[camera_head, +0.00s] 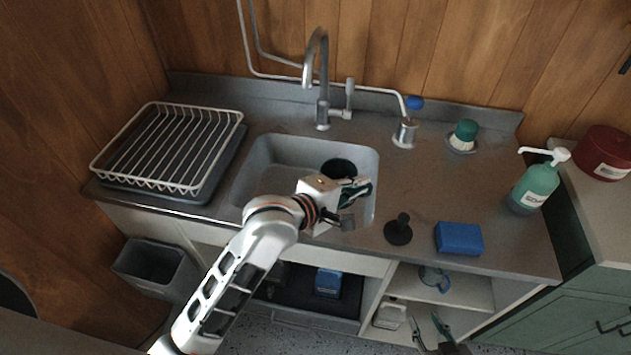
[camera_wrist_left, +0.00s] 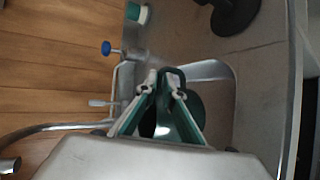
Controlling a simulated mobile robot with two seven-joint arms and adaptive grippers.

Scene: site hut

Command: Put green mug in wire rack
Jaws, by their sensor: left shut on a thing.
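My left gripper (camera_head: 356,201) is over the right part of the sink. In the left wrist view its two fingers (camera_wrist_left: 164,90) are closed in on the dark green mug (camera_wrist_left: 181,117), around its upper part. The mug is partly hidden by the fingers. In the head view a dark round shape shows just behind the gripper in the sink; I cannot tell if it is the mug or the drain. The white wire rack (camera_head: 168,150) stands empty on a grey tray at the left of the counter. My right gripper (camera_head: 428,322) is low at the bottom edge, its fingers apart and empty.
The grey sink (camera_head: 262,160) has a tall tap (camera_head: 322,75) behind it. A black plunger-like stopper (camera_head: 398,232), a blue sponge (camera_head: 459,239), a green-topped brush (camera_head: 464,134) and a green soap bottle (camera_head: 534,187) stand on the right. The counter between sink and rack is narrow.

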